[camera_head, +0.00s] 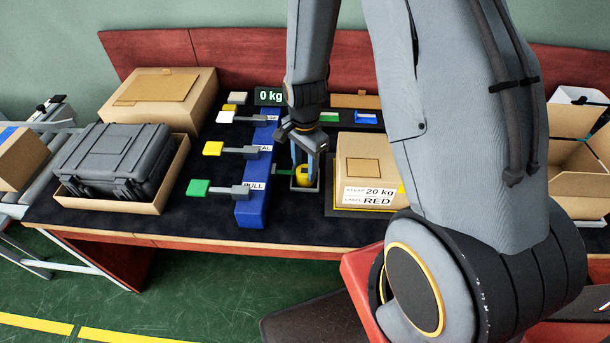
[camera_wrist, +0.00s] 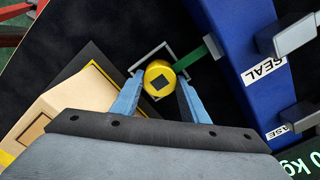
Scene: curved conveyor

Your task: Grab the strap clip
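A yellow round piece with a dark square on its top (camera_wrist: 159,80), which looks like the strap clip, sits in a small grey square holder (camera_wrist: 139,64) on the dark table. It also shows in the head view (camera_head: 302,180), partly hidden by my gripper. My gripper (camera_head: 305,165) points down over it. In the wrist view its two blue fingers (camera_wrist: 159,88) are apart, one on each side of the yellow piece. A narrow gap seems to show at each side; I cannot tell whether either finger touches it.
A green bar (camera_wrist: 203,50) reaches from the blue lever block (camera_head: 252,195) to the holder. A carton labelled 20 kg and RED (camera_head: 365,172) stands close on the right. A black case (camera_head: 115,160) in a shallow box and a closed carton (camera_head: 160,98) are on the left.

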